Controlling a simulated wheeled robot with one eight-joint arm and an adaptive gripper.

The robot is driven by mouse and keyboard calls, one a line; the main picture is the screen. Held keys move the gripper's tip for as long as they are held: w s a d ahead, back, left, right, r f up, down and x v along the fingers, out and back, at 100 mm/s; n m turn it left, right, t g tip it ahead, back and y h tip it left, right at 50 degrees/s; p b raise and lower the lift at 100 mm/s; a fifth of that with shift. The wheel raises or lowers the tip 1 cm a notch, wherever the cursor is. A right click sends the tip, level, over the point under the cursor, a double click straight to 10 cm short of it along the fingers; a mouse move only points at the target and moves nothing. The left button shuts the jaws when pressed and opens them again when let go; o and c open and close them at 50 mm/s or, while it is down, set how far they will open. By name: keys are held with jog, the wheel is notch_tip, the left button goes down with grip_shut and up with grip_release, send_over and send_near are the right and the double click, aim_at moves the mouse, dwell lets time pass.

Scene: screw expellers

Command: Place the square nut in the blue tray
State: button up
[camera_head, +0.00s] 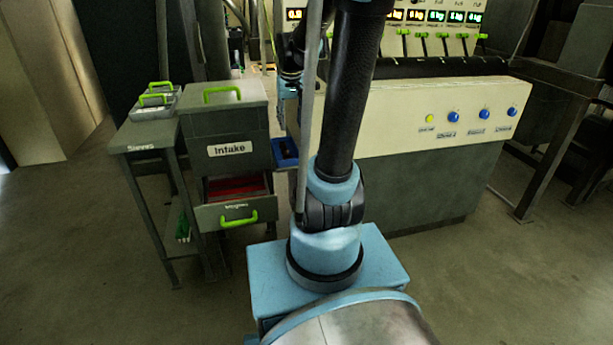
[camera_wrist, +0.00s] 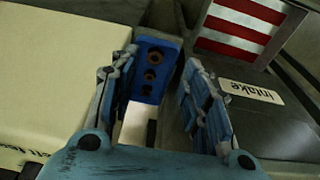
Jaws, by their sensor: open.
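The blue tray (camera_wrist: 158,41) is small and narrow, and shows between my fingers in the wrist view. The tray also shows in the head view (camera_head: 286,164), right of the Intake cabinet and partly behind my arm. My gripper (camera_wrist: 160,62) is open, with its two fingers apart and nothing visible held between them. I cannot make out a square nut in either view.
The grey Intake cabinet (camera_head: 212,132) has an open lower drawer (camera_head: 236,213) with red inside. A side table (camera_head: 147,134) with lidded metal containers stands at left. A cream control console (camera_head: 400,122) with buttons stands at right. The floor at far left and right front is clear.

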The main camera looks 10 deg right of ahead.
jog(key=s+f, duration=0.4)
jog(key=s, duration=0.7)
jog(key=s+f, duration=0.4)
jog(key=s, duration=0.8)
jog(key=shift+s, duration=0.15)
jog(key=shift+a, duration=0.1)
jog(key=shift+w+f, duration=0.2)
jog(key=shift+w, duration=0.25)
